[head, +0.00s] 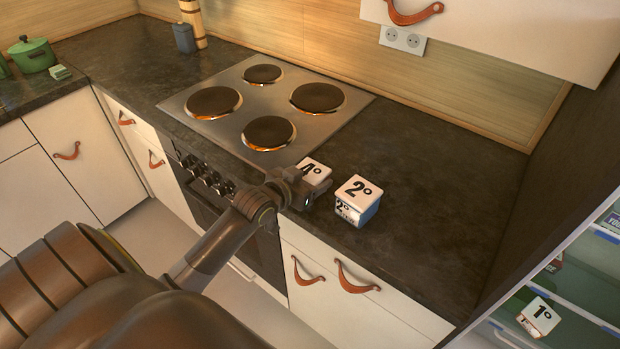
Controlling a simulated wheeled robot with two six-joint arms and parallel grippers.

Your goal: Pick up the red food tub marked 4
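The food tub marked 4 (314,170) is on the dark counter, just right of the hob. Its white lid with the black 4 shows; its sides, and so its red colour, are hidden behind my gripper. My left gripper (308,197) is at the near side of this tub, very close to it or touching. I cannot tell whether its fingers are open or shut on the tub. A tub marked 2 (357,207), with a white lid and a bluish side, stands just to the right. My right gripper is not in view.
The hob (265,104) with its round plates lies behind and left of the tubs. A tub marked 1 (539,316) is in the open fridge at the lower right. The counter (440,190) right of the tub marked 2 is clear. A wall cupboard (500,30) hangs above.

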